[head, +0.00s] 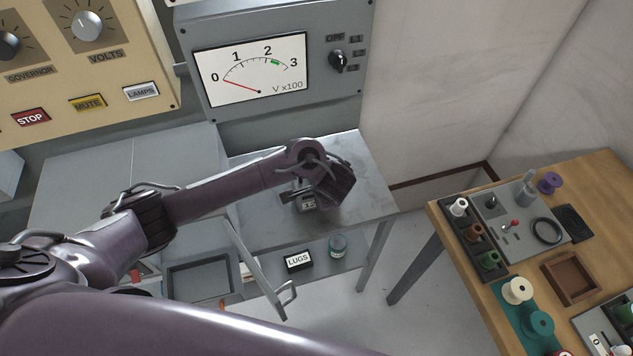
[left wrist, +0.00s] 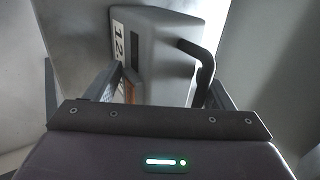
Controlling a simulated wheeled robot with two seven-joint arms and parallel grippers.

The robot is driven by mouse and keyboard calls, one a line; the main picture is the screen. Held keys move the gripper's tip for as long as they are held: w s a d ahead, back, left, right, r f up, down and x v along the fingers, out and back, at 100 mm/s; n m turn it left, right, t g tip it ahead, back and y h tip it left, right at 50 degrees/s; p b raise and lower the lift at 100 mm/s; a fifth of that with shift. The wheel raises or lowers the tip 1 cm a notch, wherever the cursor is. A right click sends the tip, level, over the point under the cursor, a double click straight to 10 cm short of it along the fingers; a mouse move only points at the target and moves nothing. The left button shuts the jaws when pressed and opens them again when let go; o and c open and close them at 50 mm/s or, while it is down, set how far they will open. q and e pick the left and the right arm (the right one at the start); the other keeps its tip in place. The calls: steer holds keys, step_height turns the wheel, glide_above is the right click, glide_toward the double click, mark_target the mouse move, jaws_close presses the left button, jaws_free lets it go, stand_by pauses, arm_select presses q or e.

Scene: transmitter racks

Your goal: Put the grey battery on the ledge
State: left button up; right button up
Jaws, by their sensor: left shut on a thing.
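The grey battery (head: 308,204) is at the tip of my left gripper (head: 302,190), over the grey ledge (head: 362,190) below the meter panel. In the left wrist view the battery (left wrist: 150,85) shows a white "12" label and a black handle (left wrist: 207,68). The fingers of my left gripper (left wrist: 165,90) are on either side of it, shut on the battery. The wrist hides part of the battery in the head view. I cannot tell whether its underside touches the ledge. My right gripper is not in view.
A meter panel (head: 225,105) rises behind the ledge. Below are a shelf with a LUGS box (head: 298,262) and a glass jar (head: 338,245), and an open door with a handle (head: 288,295). A wooden bench (head: 600,200) with spools stands right. The ledge's right part is clear.

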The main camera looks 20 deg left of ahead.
arm_select(q)
steer(key=o, duration=1.4)
steer(key=shift+a+f, duration=0.1)
steer(key=shift+o, duration=1.4)
steer(key=shift+w+a, duration=0.1)
steer(key=shift+w, duration=0.05)
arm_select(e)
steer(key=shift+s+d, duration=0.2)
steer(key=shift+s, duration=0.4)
arm_select(q)
steer(key=shift+d+r+p, duration=0.2)
steer(key=shift+r+p, duration=0.2)
steer(key=shift+r, duration=0.05)
steer(key=p+v, duration=0.3)
steer(key=v, duration=0.8)
steer(key=shift+s+r+p, duration=0.2)
steer(key=shift+s+p, duration=0.1)
steer(key=shift+p, duration=0.05)
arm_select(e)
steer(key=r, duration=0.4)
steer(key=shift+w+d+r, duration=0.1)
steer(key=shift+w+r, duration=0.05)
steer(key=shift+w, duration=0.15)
